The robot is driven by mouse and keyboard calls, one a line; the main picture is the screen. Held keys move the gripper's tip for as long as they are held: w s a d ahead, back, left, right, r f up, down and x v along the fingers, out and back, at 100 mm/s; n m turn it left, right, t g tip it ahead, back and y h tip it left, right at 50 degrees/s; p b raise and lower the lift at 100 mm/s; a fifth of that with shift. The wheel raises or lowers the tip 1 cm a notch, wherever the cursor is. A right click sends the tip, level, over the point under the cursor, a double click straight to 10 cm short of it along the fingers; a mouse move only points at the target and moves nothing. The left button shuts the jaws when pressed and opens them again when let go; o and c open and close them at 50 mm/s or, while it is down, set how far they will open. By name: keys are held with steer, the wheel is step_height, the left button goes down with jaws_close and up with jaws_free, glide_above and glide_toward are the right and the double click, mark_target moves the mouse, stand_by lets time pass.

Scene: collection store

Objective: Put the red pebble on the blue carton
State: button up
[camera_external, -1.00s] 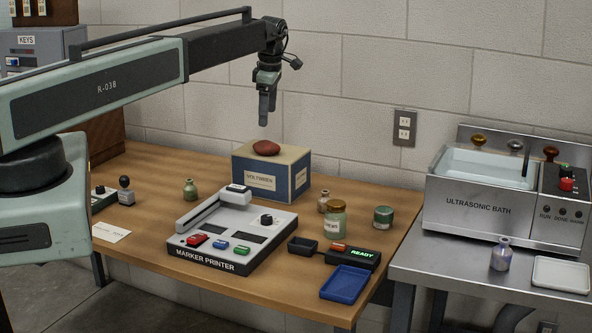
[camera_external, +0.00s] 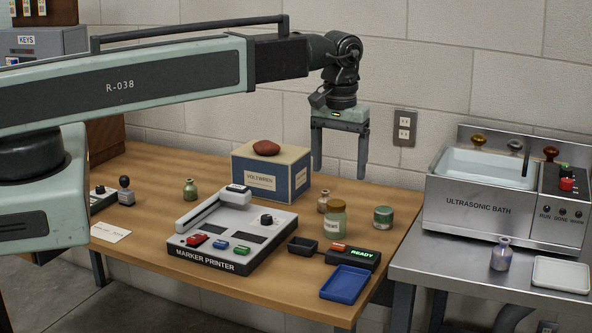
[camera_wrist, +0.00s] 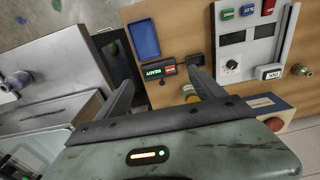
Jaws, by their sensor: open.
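The red pebble (camera_external: 266,148) rests on the top of the blue carton (camera_external: 302,178), which has pale panels and a label and stands at the back of the wooden table. In the wrist view the pebble (camera_wrist: 274,124) shows as a small red patch on the carton's tan top (camera_wrist: 288,112), partly hidden by my gripper's body. My gripper (camera_external: 340,175) is open and empty, fingers pointing down. It hangs to the right of the carton, apart from it and from the pebble, above the back right of the table.
The marker printer (camera_external: 235,233) stands in front of the carton. A gold-lidded jar (camera_external: 335,220), a small bottle (camera_external: 323,201) and a green jar (camera_external: 383,217) stand near my gripper. A blue tray (camera_external: 347,283) lies at the front edge. The ultrasonic bath (camera_external: 480,208) stands on the right bench.

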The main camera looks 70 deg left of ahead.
steer(key=s+d+m, duration=0.4)
steer(key=d, duration=0.3)
steer(key=s+d+m, duration=0.4)
steer(key=d, duration=0.3)
steer(key=shift+d+m+h, duration=0.3)
steer(key=shift+d+m, duration=0.1)
